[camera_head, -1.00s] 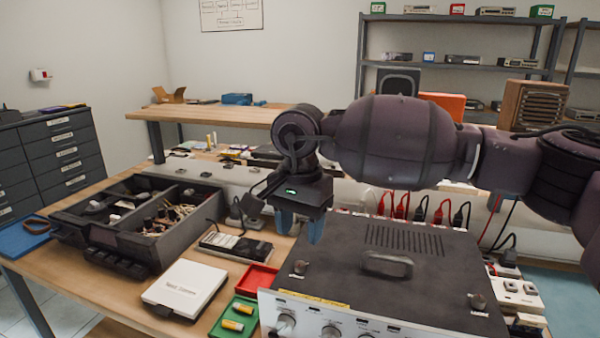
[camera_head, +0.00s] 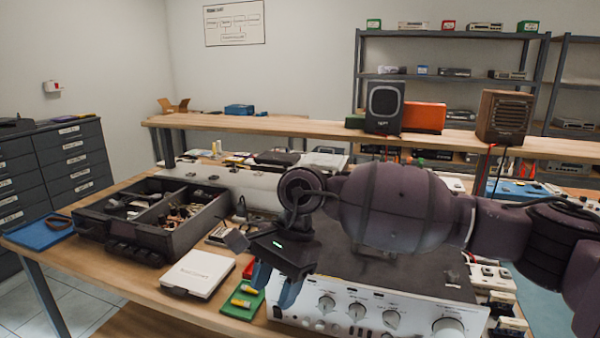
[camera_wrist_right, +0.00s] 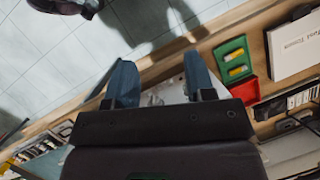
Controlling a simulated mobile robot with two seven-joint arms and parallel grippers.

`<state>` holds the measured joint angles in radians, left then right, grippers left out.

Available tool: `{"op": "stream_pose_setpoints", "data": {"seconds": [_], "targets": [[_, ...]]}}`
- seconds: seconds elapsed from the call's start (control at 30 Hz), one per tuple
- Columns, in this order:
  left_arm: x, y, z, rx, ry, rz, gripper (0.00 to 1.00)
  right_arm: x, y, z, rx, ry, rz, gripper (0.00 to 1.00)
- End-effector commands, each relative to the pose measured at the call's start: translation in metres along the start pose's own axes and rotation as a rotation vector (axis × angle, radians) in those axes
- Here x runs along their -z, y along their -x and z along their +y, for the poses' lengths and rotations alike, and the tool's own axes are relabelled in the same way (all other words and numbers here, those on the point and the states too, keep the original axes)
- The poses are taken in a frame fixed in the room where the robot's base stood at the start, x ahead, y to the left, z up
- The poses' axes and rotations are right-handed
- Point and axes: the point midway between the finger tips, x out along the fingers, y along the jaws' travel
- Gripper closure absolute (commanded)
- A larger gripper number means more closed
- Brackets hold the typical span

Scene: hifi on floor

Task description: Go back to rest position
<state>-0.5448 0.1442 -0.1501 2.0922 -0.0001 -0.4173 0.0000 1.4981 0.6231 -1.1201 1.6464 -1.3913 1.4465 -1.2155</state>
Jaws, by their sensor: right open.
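My right gripper (camera_head: 275,285) hangs above the front left edge of the silver and black hi-fi amplifier (camera_head: 385,312) in the head view. Its blue fingers are apart with nothing between them. In the right wrist view the open fingers (camera_wrist_right: 158,85) point out over the bench's front edge and the tiled floor. My right arm crosses over the amplifier and hides part of its top. My left gripper is in neither view.
A green tray (camera_head: 228,311) with yellow batteries and a white box (camera_head: 200,272) lie left of the gripper. A black divided organizer (camera_head: 190,235) stands further left. Speakers (camera_head: 384,105) stand behind.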

Motion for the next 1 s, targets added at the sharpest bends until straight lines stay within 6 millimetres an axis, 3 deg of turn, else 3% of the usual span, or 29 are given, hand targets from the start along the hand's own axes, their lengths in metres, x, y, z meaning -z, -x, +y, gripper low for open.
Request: {"op": "stream_pose_setpoints", "data": {"seconds": [0.23,0.53,0.77,1.0], "targets": [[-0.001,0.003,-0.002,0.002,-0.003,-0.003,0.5,-0.049,-0.046,0.005,0.094,-0.202,-0.422,0.5],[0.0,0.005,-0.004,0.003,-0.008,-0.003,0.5,-0.088,-0.058,0.009,0.176,-0.572,-0.985,0.5],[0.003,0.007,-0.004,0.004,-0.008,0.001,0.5,-0.083,-0.05,0.015,0.197,-0.906,-1.409,0.5],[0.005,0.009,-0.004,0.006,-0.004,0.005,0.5,-0.045,-0.045,0.034,0.188,-1.28,-1.846,0.5]]}}
